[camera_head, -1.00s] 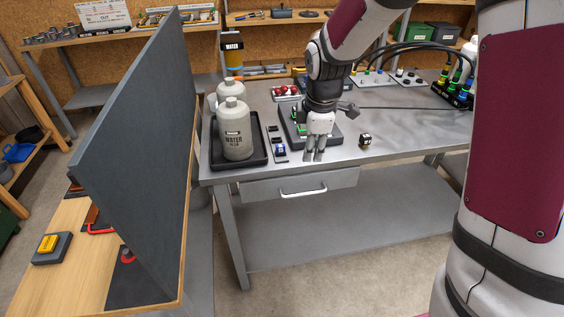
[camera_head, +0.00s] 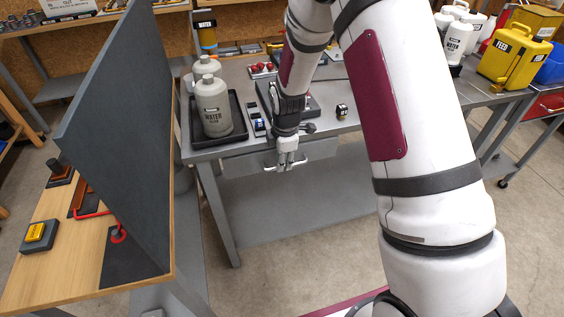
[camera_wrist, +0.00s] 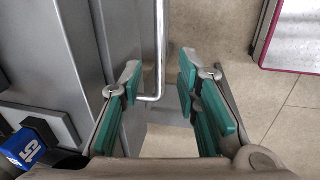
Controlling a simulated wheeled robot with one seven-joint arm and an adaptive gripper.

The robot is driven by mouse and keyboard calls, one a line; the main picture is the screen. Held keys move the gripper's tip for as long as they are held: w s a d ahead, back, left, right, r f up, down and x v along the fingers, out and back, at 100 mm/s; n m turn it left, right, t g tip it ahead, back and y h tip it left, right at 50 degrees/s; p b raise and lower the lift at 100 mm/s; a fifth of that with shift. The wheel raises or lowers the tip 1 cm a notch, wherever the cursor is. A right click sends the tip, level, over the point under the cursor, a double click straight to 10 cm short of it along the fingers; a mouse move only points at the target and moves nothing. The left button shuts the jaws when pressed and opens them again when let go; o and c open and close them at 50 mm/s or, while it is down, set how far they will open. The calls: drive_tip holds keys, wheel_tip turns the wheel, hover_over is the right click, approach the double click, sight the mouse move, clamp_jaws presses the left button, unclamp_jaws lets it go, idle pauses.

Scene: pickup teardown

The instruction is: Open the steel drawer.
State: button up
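The steel drawer (camera_head: 240,164) is a grey front under the left part of the steel table's top, and it looks shut. Its silver bar handle (camera_head: 268,168) shows partly behind my gripper (camera_head: 287,163), which points down at it. In the wrist view the handle (camera_wrist: 161,45) runs between the green-padded fingers of my gripper (camera_wrist: 160,76). The fingers are apart, with a gap on both sides of the bar, so it is not clamped. The bent lower end of the handle is near the left finger.
On the steel table (camera_head: 350,124) stand a black tray (camera_head: 240,134) with water bottles (camera_head: 213,106), a blue-marked item (camera_head: 260,127) and a small dark cube (camera_head: 342,111). A tall grey panel (camera_head: 125,140) stands left. The floor before the drawer is open.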

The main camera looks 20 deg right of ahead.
drive_tip(key=shift+w+f, duration=0.25)
drive_tip(key=shift+f, duration=0.85)
clamp_jaws()
drive_tip(key=shift+s, duration=0.1)
